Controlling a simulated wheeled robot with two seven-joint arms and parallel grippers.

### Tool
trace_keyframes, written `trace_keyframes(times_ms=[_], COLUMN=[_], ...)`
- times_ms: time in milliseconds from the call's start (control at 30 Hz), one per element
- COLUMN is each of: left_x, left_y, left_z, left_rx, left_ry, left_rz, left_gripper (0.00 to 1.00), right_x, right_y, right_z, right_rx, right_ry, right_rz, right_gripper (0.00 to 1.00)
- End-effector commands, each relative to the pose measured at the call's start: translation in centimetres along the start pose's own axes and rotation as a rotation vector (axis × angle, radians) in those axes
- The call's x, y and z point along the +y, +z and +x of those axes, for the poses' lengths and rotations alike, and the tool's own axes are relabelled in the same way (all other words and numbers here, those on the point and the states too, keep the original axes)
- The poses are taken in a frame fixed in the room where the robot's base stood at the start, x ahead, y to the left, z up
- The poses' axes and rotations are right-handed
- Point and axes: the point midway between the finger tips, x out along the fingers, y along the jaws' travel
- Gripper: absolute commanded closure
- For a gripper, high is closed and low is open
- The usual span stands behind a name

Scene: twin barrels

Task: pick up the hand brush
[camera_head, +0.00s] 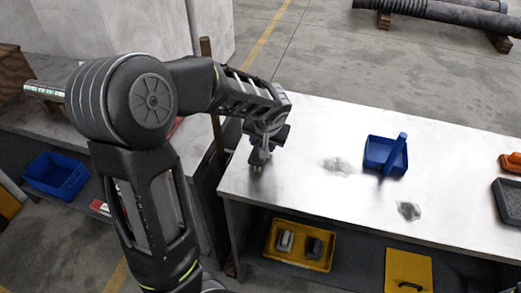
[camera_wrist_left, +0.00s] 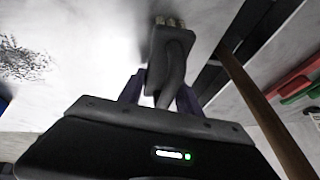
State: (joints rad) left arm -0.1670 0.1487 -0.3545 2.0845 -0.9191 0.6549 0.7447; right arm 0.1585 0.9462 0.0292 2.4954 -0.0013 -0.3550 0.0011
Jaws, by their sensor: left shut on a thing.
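The hand brush (camera_head: 258,160) is small and dark grey with pale bristles. It is at the left end of the pale worktop (camera_head: 300,200), mostly hidden by my left gripper (camera_head: 264,143). In the left wrist view the brush (camera_wrist_left: 170,50) points away from me, its handle between the two fingers of my left gripper (camera_wrist_left: 161,96), which is shut on it. I cannot tell whether the bristles touch the worktop. My right gripper is not in view.
A blue dustpan (camera_head: 378,155) lies on the worktop, with dark dust patches (camera_head: 338,166) (camera_head: 409,211) nearby. A yellow tray (camera_head: 290,262) sits on the shelf below. A brown wooden post (camera_head: 212,100) stands beside the worktop's left end. Orange and black items lie far right.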

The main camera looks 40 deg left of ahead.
Motion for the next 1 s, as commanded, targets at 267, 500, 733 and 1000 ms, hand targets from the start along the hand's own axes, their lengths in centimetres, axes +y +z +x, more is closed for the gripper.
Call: trace_keyframes(times_ms=[267, 500, 733, 1000], left_x=[-0.2, -0.9, -1.7, -1.9], left_y=[-0.3, -1.9, -3.4, -3.8], left_z=[-0.7, -4.3, -8.0, -9.1], left_rx=[0.002, 0.005, 0.003, 0.0], left_ry=[-0.001, 0.001, 0.0, 0.0], left_rz=[-0.002, -0.002, -0.002, 0.0], left_gripper=[1.0, 1.0, 1.0, 1.0], right_x=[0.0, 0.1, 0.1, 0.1], right_y=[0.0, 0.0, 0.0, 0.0], right_z=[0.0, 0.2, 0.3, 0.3], right_rx=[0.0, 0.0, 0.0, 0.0], right_ry=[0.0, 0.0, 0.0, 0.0], right_rz=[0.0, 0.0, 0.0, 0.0], right_gripper=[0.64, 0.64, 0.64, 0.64])
